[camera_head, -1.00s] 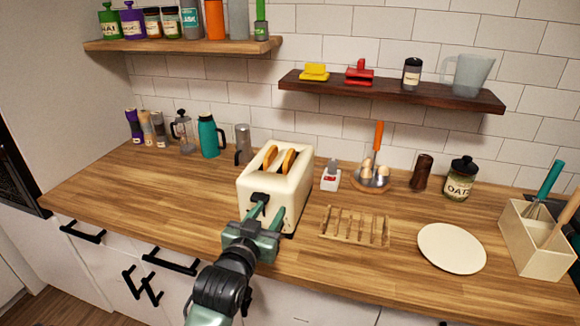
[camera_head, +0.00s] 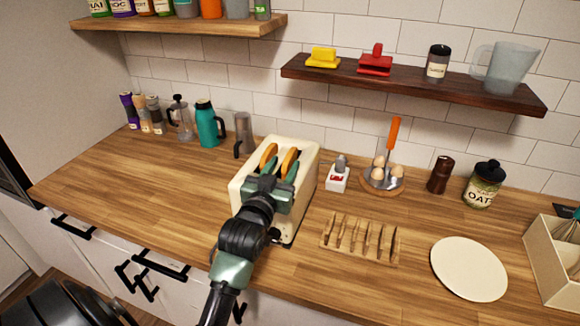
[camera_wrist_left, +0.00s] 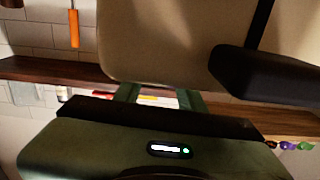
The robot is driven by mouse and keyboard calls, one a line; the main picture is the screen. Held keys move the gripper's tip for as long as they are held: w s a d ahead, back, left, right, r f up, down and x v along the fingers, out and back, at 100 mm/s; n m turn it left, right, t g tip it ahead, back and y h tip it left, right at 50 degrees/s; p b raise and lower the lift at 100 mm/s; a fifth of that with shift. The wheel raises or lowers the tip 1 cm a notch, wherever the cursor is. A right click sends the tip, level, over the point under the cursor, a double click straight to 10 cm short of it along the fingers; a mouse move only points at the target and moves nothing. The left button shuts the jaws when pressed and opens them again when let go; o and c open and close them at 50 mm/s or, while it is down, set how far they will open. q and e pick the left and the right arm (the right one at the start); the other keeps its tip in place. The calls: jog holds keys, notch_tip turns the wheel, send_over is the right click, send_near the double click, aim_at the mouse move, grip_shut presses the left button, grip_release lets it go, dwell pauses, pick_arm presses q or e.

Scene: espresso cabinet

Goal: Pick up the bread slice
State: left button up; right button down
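Two browned bread slices, a left one (camera_head: 268,155) and a right one (camera_head: 290,160), stick up out of the slots of the cream toaster (camera_head: 301,185) on the wooden counter. My left gripper (camera_head: 272,169) is above the near end of the toaster, its two green fingers apart and pointing toward the slices. In the head view the fingertips overlap the slices' near ends; I cannot tell if they touch. The left wrist view shows the toaster's cream side (camera_wrist_left: 165,40), its black lever (camera_wrist_left: 265,72) and the spread fingers (camera_wrist_left: 158,95); no bread shows there. My right gripper is not in view.
A wooden rack (camera_head: 361,240) and an empty plate (camera_head: 468,268) lie right of the toaster. An egg holder (camera_head: 382,182) and jar (camera_head: 484,185) stand behind them. A dark shelf (camera_head: 410,84) hangs above.

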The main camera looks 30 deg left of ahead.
aim_at(285, 163)
pick_arm(q)
jog(key=p+x, duration=0.1)
jog(key=x, duration=0.3)
jog(key=shift+a+f, duration=0.1)
jog(key=shift+a, duration=0.05)
jog(key=shift+w, duration=0.2)
jog(key=shift+f, duration=0.1)
grip_shut()
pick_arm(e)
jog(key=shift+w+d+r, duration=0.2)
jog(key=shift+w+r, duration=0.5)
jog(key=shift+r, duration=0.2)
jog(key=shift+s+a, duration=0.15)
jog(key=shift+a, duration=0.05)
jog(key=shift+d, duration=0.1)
